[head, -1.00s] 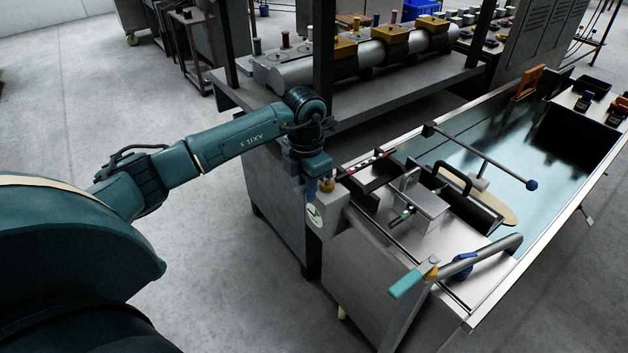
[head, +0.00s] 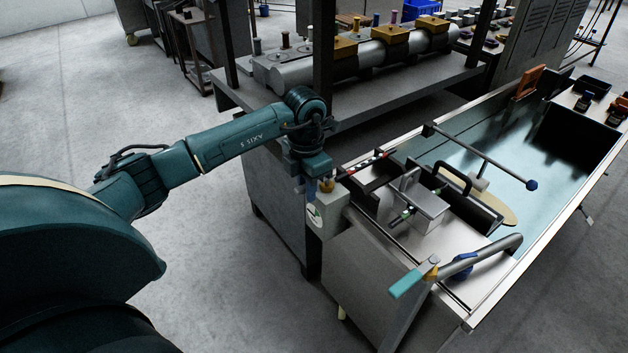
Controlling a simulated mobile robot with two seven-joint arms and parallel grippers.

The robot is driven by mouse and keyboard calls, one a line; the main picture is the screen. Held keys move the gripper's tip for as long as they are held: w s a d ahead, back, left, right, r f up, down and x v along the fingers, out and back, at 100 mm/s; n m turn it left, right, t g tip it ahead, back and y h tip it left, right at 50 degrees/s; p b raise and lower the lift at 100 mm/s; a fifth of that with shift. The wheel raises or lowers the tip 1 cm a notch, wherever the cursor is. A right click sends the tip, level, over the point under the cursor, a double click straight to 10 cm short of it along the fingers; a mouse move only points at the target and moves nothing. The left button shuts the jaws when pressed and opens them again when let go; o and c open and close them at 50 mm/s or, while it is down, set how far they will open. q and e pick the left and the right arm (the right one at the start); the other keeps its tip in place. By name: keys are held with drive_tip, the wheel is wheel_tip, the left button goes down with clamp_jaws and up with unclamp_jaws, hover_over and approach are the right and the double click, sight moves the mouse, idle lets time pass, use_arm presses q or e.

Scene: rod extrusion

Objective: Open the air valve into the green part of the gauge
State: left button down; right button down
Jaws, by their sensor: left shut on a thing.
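The air valve has a small yellow knob (head: 327,185) on top of a pale grey box (head: 332,208) at the near left corner of the steel trough. A round white gauge (head: 314,215) with a green part is on the box's left face. Its needle is too small to read. My left gripper (head: 325,180) reaches down over the valve from above and is shut on the knob. The gripper's wrist hides part of the knob and fingers. My right gripper is not in view.
The steel trough (head: 480,283) runs to the back right, with a metal block, a black handle and a rod with a blue end on it. A teal-gripped lever (head: 407,283) sticks out at its front. A machine with a grey cylinder (head: 350,60) stands behind my arm.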

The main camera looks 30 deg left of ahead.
use_arm(q)
drive_tip(key=shift+s+d+r+n+p, duration=0.15)
drive_tip(key=shift+d+n+p, duration=0.1)
drive_tip(key=shift+n+p, duration=0.2)
drive_tip(key=shift+d+n, duration=0.25)
drive_tip(key=shift+n, duration=0.4)
drive_tip(key=shift+d+n+p, duration=0.45)
drive_tip(key=shift+n+p, duration=0.15)
drive_tip(key=shift+n, duration=0.4)
drive_tip(key=shift+d, duration=0.1)
